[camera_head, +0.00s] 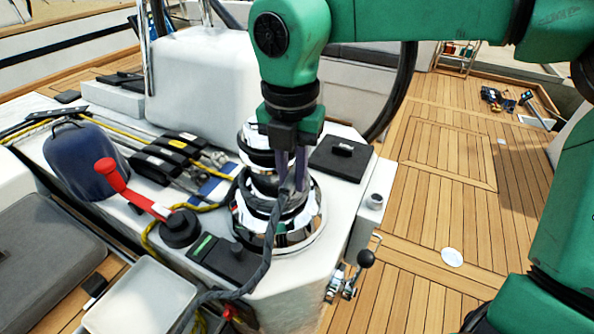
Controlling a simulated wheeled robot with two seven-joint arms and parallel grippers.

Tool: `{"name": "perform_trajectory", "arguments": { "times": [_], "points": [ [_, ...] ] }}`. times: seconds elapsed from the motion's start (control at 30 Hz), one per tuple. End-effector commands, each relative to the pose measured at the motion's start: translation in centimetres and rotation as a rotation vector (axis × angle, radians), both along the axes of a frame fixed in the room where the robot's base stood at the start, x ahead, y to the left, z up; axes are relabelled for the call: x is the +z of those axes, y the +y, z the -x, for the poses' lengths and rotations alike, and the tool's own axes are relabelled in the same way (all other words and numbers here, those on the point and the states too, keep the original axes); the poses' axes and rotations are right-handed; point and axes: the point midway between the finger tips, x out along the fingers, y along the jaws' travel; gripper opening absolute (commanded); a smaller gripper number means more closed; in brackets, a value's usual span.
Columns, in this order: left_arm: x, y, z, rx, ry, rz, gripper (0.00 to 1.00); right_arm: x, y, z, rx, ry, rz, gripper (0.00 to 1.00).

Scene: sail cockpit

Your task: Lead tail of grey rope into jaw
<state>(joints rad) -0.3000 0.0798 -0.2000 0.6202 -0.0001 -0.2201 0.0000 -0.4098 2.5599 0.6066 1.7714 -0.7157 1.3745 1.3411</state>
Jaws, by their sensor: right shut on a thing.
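The chrome winch (310,214) stands on the white cockpit console. The grey rope (262,258) lies against the winch drum and runs down its front side to the lower left. My right gripper (292,180) points down over the winch top and is shut on the grey rope. The gripper covers the right part of the winch top. The jaw (254,158) shows only in part, near the upper chrome rings; I cannot tell whether rope lies in it. My left gripper is not in view.
A red winch handle (128,190) lies left of the winch. Black rope clutches (168,152) with yellow and grey lines and a blue bag (84,160) sit farther left. A black-knobbed lever (362,262) sticks out at the right. The teak deck (420,210) beyond is mostly clear.

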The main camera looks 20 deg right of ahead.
Motion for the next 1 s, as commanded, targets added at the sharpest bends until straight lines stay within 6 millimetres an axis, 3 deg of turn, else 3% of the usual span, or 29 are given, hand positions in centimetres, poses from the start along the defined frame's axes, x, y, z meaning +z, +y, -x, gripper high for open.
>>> {"name": "perform_trajectory", "arguments": {
  "times": [0.17,0.2,0.3,0.5,0.53,0.6,1.0],
  "points": [
    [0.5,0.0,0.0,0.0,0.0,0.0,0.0,0.1,1.8,-0.1,-0.151,0.002,-0.001,0.0],
    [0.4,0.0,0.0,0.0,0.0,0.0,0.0,0.0,1.9,-0.1,-0.165,0.002,-0.001,0.24],
    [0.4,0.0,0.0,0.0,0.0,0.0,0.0,0.0,1.8,-0.1,-0.163,0.001,0.0,0.55],
    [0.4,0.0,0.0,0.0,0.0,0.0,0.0,0.0,1.8,-0.1,-0.161,0.001,0.0,0.55],
    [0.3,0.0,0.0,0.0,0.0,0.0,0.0,0.0,1.8,-0.1,-0.161,0.001,0.001,0.59],
    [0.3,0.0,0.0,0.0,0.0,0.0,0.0,0.0,1.8,-0.1,-0.161,0.001,0.001,0.85],
    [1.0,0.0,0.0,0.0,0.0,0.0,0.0,0.7,1.8,-0.1,-0.16,0.001,0.0,0.85]
  ]
}}
